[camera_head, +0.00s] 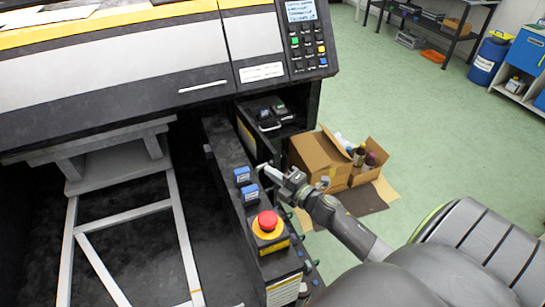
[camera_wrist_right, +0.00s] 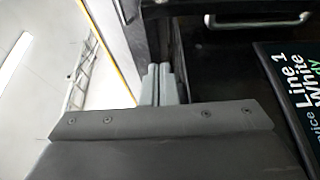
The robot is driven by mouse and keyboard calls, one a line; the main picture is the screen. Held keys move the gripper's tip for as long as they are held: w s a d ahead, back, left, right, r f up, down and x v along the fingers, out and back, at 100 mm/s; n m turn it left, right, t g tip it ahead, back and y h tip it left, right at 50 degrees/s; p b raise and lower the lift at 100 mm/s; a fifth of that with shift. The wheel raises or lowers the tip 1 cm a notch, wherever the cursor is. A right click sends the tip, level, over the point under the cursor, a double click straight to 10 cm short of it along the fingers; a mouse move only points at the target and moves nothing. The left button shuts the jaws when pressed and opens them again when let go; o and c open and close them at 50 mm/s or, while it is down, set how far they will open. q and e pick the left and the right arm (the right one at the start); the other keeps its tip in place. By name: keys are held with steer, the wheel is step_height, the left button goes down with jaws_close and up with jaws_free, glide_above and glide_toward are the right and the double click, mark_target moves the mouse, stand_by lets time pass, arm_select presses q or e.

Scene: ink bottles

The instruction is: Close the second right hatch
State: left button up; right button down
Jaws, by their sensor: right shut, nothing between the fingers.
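On the right side of the dark printer, a hatch or drawer with a silver handle (camera_head: 270,127) stands out below the control panel, with dark bottle tops inside. I cannot tell for certain whether it is the second right hatch. My right gripper (camera_head: 266,171) is shut and empty, in front of and nearer than that handle, beside the dark side unit. In the right wrist view its grey fingers (camera_wrist_right: 161,85) are together, partly hidden behind a dark bolted plate (camera_wrist_right: 165,122). A handle (camera_wrist_right: 260,18) on a dark front shows beyond them. My left gripper is not in view.
A red emergency button (camera_head: 267,221) and blue caps (camera_head: 243,175) sit on the dark side unit left of my right arm. An open cardboard box (camera_head: 318,155) with bottles stands on the floor to the right. Green floor is clear farther right.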

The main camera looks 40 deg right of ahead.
mark_target(275, 162)
steer(key=shift+w+d+p, duration=0.35)
steer(key=shift+w+d, duration=1.25)
steer(key=shift+w, duration=0.25)
steer(key=shift+d, duration=0.1)
